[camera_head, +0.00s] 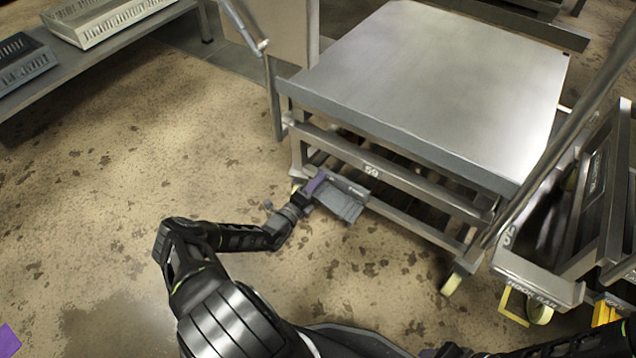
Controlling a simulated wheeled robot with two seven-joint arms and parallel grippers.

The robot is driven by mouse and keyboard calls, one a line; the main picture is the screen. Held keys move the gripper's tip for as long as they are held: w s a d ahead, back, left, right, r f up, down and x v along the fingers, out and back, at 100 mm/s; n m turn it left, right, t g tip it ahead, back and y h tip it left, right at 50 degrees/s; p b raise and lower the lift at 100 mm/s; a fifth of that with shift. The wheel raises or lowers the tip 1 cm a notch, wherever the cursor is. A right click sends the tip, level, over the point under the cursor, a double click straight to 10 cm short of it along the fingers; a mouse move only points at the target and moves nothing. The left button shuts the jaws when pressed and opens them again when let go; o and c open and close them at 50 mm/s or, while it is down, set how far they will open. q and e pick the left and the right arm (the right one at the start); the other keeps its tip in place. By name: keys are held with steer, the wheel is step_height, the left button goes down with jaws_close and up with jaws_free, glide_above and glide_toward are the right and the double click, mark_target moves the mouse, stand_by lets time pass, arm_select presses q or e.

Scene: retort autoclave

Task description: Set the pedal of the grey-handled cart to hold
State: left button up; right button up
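A cart with a flat steel top (430,75) stands at the centre right, with a number plate on its front rail. A grey bar (570,140) slopes up at its right side; I cannot tell for sure which cart it belongs to. My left gripper (345,200), grey with a purple band, is low beside the cart's near left leg. Whether its fingers are open or shut is not clear. No pedal can be made out there; the gripper covers part of that corner.
Another cart frame (545,285) marked "HOOK BAR" stands at the right, with a yellow bracket (513,306) low by its wheel. A pale caster (451,284) shows under the steel-topped cart. White (100,25) and blue-grey (22,62) baskets sit upper left.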

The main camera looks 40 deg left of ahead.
arm_select(q)
steer(key=shift+c, duration=0.4)
jaws_close()
stand_by(0.9)
